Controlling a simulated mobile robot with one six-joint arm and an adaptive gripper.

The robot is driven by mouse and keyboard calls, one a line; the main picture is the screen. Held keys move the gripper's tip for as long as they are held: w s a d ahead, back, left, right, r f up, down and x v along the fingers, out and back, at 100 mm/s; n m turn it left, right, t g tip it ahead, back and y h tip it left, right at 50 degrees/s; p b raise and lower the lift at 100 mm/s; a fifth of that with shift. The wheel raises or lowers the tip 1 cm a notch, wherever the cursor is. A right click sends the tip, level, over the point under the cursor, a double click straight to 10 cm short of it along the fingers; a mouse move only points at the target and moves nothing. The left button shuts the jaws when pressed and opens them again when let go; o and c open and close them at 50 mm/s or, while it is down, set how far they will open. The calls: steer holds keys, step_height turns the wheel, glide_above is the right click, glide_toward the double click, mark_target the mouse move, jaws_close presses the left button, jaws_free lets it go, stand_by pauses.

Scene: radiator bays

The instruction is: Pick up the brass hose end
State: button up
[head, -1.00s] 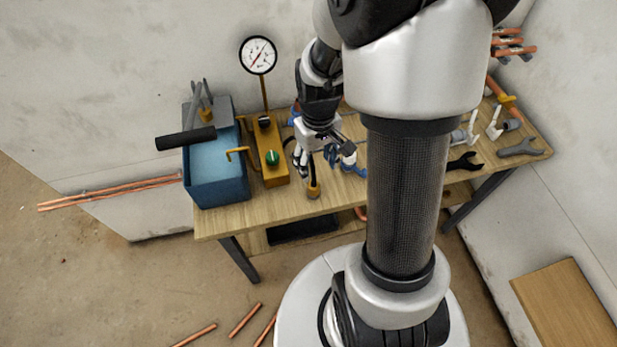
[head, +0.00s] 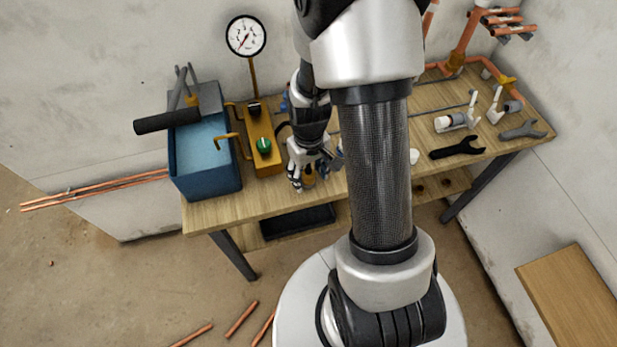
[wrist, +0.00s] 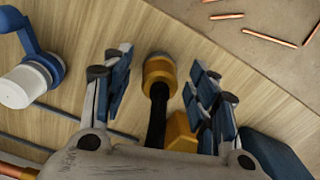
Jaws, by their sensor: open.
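The brass hose end (wrist: 158,69) is a round brass fitting on a black hose (wrist: 157,118) on the wooden bench. In the wrist view it lies between the two open fingers of my gripper (wrist: 153,85), with a gap on both sides. In the head view my gripper (head: 308,183) is low over the bench's front edge, and the brass end (head: 309,178) shows only partly between the fingers. The hose runs back toward the yellow pump box (head: 265,157) with its green knob; most of the hose is hidden in the head view.
A blue tank (head: 205,185) stands left of the pump box, and a pressure gauge (head: 246,36) rises behind it. A blue and white fitting (wrist: 30,80) lies left in the wrist view. Wrenches (head: 457,148) and white fittings (head: 458,121) lie on the right of the bench.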

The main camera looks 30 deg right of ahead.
steer(key=shift+r, duration=0.1)
steer(key=c, duration=0.9)
steer(key=shift+c, duration=0.2)
step_height(320, 180, up, 20)
steer(key=p, duration=0.7)
step_height(320, 180, up, 5)
steer(key=p, duration=0.5)
glide_above(309, 172)
